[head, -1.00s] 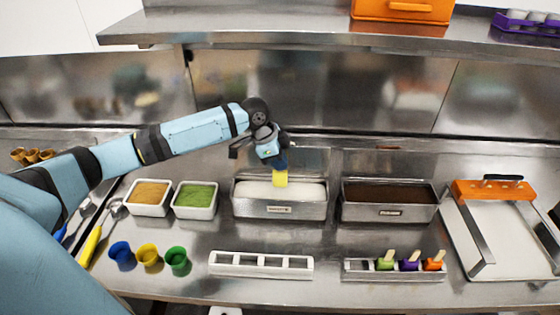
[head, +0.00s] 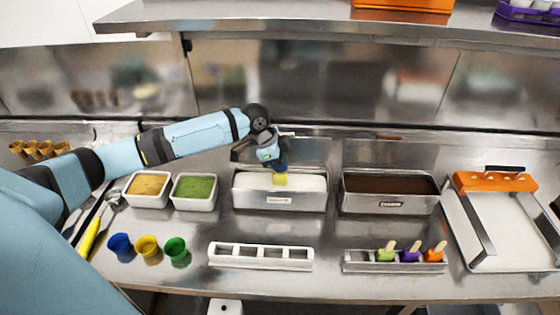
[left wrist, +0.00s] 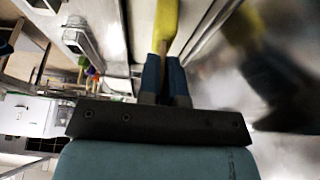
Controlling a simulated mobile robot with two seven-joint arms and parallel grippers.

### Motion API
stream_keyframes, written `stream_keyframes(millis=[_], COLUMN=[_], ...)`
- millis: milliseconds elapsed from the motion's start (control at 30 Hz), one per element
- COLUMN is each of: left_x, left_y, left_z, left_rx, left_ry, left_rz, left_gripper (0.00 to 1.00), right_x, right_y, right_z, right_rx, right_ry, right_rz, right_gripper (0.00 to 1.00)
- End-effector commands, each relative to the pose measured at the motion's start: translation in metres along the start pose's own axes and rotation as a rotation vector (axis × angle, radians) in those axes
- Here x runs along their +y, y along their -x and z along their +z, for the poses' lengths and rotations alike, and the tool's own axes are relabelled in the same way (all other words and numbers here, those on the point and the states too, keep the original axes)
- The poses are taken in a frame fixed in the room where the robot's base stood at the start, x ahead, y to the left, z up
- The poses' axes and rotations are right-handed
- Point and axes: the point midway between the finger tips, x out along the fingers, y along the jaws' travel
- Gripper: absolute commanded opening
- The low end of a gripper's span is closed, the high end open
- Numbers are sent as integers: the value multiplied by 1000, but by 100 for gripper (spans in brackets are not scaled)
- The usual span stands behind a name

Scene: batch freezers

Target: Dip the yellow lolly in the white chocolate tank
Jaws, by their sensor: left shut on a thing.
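My left gripper (head: 280,166) points down over the white chocolate tank (head: 279,202), a steel tank filled with white. It is shut on the stick of the yellow lolly (head: 281,179). In the head view the lolly's lower part is at the white surface and looks partly sunk in it. In the left wrist view the blue fingers (left wrist: 165,75) hold the stick, with the yellow lolly (left wrist: 166,20) beyond them. My right gripper is not in view.
A dark chocolate tank (head: 390,204) stands to the right. Tubs of tan (head: 148,185) and green (head: 195,187) topping stand to the left. In front are a white slotted holder (head: 260,263), a holder with green, purple and orange lollies (head: 394,268), and coloured cups (head: 148,249).

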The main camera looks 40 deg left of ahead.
Motion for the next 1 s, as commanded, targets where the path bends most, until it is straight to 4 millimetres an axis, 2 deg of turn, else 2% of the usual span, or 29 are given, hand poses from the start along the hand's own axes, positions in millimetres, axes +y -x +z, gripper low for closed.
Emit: stream_keyframes(millis=[600,1000], left_x=[0,0], left_y=[-29,-30], left_z=[12,12], left_rx=[-1,0], left_ry=[0,0], left_rz=[0,0], left_gripper=[0,0], right_x=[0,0], right_y=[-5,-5], right_z=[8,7], right_rx=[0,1], right_ry=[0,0], right_rz=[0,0], right_gripper=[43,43])
